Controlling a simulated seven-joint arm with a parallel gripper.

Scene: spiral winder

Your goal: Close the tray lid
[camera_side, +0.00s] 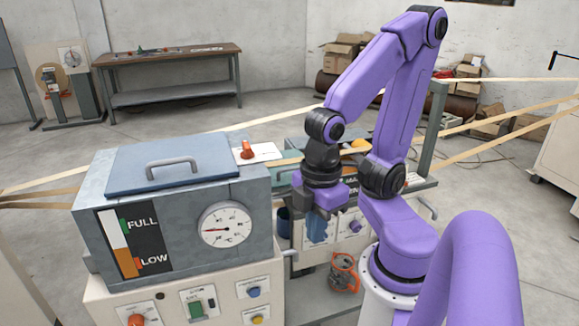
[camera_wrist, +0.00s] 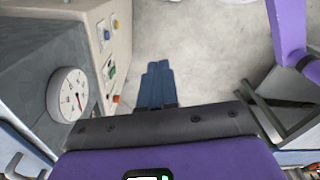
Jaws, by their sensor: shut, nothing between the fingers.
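The tray lid (camera_side: 172,164) is a flat blue-grey plate with a grey bar handle (camera_side: 172,163) on top. In the side view it lies flat over the top of the grey metal tray (camera_side: 170,225), whose front has a level gauge and a round dial. I see no open gap under the lid, but its far edge is hard to judge. My gripper (camera_side: 318,228) points down to the right of the tray, apart from it and from the lid. In the wrist view its blue fingers (camera_wrist: 157,84) are together with nothing between them. Part of the tray (camera_wrist: 35,75) shows at the left there.
The cream control cabinet (camera_side: 190,295) with buttons stands under the tray. An orange knob (camera_side: 247,150) sits behind the tray's right end. Tan strips (camera_side: 270,145) run across behind it. An orange object (camera_side: 343,272) lies low beside my base. Grey floor shows below my fingers.

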